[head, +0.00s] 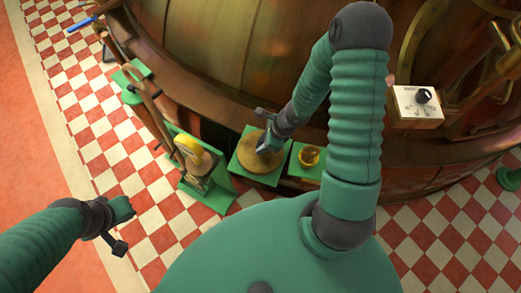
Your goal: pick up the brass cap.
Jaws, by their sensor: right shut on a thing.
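A round, flat brass cap (254,162) lies on, or just above, a green plate on the ledge at the foot of the copper kettle. My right gripper (269,147) reaches down over the cap and is shut on it near its upper right part. The fingertips are small, so the exact contact is hard to see. My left gripper (126,209) hangs at the lower left over the checkered floor, well away from the cap. Its fingers are too small to show whether they are apart.
A small brass cup (309,156) sits on a green plate just right of the cap. A yellow-faced dial (191,158) on a green stand is to the left. A white box with a black knob (419,104) is at right. The checkered floor (150,190) is open at left.

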